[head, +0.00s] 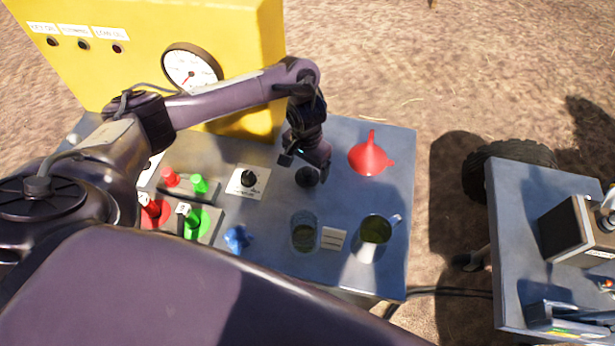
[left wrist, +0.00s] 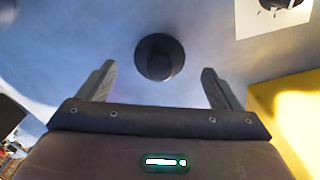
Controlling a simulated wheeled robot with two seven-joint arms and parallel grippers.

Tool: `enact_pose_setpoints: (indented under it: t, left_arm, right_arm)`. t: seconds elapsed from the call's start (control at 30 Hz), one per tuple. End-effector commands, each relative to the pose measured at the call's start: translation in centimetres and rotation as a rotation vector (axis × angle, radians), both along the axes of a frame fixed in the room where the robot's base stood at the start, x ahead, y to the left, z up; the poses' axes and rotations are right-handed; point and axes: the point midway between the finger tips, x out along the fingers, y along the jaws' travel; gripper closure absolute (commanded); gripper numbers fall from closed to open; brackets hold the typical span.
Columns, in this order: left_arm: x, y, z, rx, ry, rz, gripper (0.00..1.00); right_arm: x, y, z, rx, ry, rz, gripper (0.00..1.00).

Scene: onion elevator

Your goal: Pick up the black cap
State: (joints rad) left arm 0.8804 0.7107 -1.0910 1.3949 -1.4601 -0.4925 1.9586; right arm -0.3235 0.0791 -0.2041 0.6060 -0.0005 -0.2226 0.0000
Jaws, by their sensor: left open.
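The black cap (head: 307,177) is a round dark piece on the grey panel top, right of the black knob on its white label. In the left wrist view the black cap (left wrist: 159,57) lies ahead, centred between my two fingers and a little beyond their tips. My left gripper (head: 316,164) hangs just above the cap in the head view and partly covers it. In the left wrist view its fingers (left wrist: 159,78) are spread apart with nothing between them. My right gripper is in neither view.
Around the cap stand a red funnel (head: 371,156), a glass (head: 304,232), a metal cup (head: 374,236), a blue piece (head: 237,239) and the black knob (head: 248,178). A yellow cabinet (head: 110,75) with a gauge rises behind. A second grey table (head: 515,220) stands at the right.

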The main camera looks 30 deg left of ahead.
Motion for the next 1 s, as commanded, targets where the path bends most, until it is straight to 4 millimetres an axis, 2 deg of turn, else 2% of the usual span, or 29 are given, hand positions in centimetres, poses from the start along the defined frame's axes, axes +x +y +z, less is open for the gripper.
enact_pose_setpoints:
  t: [0.03, 0.2, 0.33, 0.47, 0.7, 0.83, 1.0]
  left_arm:
    - [-0.3, -0.1, -1.4, -0.002, 0.005, 0.001, 0.14]
    - [-0.2, -0.1, -3.0, 0.0, 0.002, 0.0, 0.14]
    - [-0.2, -0.1, -3.2, 0.0, 0.001, -0.001, 0.14]
    - [-0.2, -0.1, -3.1, 0.0, 0.001, -0.001, 0.14]
    - [-0.2, 0.0, -3.1, 0.001, 0.001, -0.001, 0.44]
    - [-0.2, 0.0, -3.1, 0.001, 0.001, -0.001, 0.61]
    - [-0.2, 0.0, -3.1, 0.001, 0.0, -0.001, 0.62]
  right_arm:
    - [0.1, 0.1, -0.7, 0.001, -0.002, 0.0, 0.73]
    - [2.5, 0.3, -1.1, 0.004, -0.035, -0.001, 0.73]
    - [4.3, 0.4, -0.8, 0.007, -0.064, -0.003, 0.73]
    - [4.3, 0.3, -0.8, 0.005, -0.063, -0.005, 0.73]
    - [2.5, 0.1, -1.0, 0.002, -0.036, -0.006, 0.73]
    - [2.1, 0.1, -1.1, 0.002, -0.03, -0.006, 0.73]
    - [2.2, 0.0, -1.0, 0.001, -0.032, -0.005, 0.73]
